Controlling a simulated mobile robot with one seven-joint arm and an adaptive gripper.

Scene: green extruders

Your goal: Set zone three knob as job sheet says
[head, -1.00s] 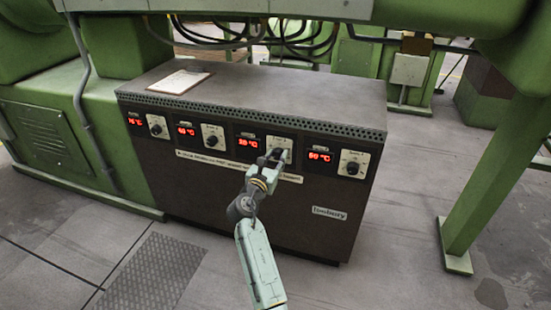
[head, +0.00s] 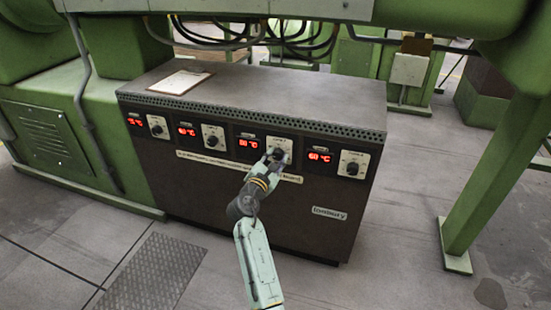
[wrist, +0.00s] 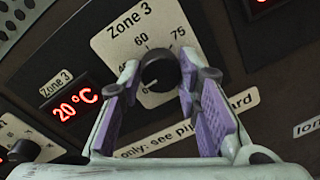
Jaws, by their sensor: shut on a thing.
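The zone three knob (wrist: 160,70) is a round black knob on a cream dial plate (wrist: 122,38) marked "Zone 3", with 45, 60 and 75 around it. A pale line on the knob points to the lower left. The red display (wrist: 75,104) beside it reads 20 °C in the wrist view. My gripper (wrist: 158,72) has its purple-padded fingers on both sides of the knob and is shut on it. In the head view my gripper (head: 275,157) partly covers this knob. The job sheet (head: 181,81) lies on a clipboard on the cabinet top; its writing is too small to read.
The dark cabinet (head: 250,210) has similar knobs to the left (head: 212,139) and right (head: 352,168) of zone three. A printed label strip runs below the knobs, partly behind my arm. A green machine leg (head: 490,180) stands at the right. The floor in front is clear.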

